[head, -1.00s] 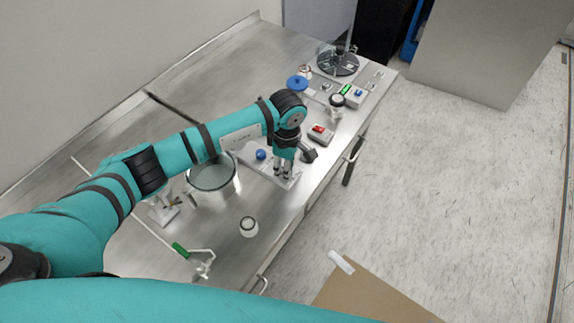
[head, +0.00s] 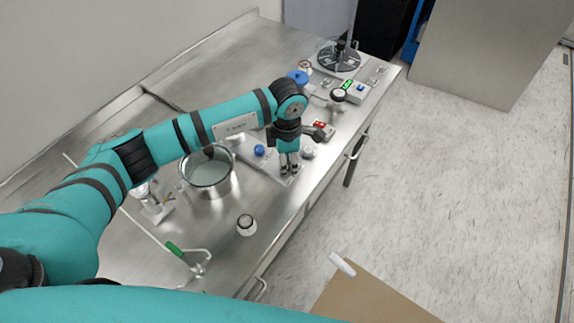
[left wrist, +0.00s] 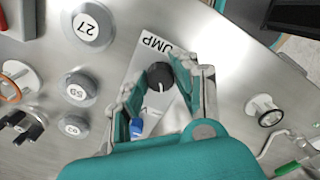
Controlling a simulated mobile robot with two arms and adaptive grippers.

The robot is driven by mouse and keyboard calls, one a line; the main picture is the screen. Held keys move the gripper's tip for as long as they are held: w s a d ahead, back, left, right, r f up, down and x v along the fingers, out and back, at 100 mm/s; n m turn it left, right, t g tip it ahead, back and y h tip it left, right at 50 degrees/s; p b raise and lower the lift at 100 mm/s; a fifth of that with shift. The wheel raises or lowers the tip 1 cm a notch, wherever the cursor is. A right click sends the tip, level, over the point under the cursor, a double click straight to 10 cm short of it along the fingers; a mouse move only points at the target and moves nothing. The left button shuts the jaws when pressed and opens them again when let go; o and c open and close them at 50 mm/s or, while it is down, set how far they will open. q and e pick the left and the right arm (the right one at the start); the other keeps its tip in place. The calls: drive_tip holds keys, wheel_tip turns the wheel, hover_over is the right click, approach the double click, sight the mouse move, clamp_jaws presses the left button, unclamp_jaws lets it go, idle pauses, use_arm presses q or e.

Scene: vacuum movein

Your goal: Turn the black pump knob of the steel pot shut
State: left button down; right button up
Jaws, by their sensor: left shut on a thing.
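The black pump knob (left wrist: 159,77) with a white pointer line sits on a light plate (left wrist: 150,100) lettered "UMP", its first letter hidden. In the left wrist view the knob is between the two fingers of my left gripper (left wrist: 168,80), which is shut on it. In the head view my left gripper (head: 290,165) points down at the plate (head: 255,165), and its fingers hide the knob. The steel pot (head: 208,180) stands left of the gripper, open at the top. My right gripper is not in view.
A blue knob (head: 259,150) is on the plate close to the gripper. A red-switch box (head: 322,128) stands behind the gripper. A small white-rimmed jar (head: 246,225) and a green-handled valve (head: 174,249) stand nearer the front.

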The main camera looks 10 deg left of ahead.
use_arm(q)
drive_tip(key=n+b, duration=0.1)
drive_tip(key=n, duration=0.1)
drive_tip(key=shift+f+n, duration=0.15)
drive_tip(key=shift+n, duration=0.25)
drive_tip(key=n+b, duration=0.2)
drive_tip(key=n, duration=0.1)
drive_tip(key=shift+n, duration=0.3)
drive_tip(key=n+b, duration=0.2)
drive_tip(key=n, duration=0.3)
drive_tip(key=c, duration=1)
unclamp_jaws()
drive_tip(key=shift+r, duration=0.2)
wheel_tip(320, 180, up, 12)
drive_tip(key=shift+f, duration=0.1)
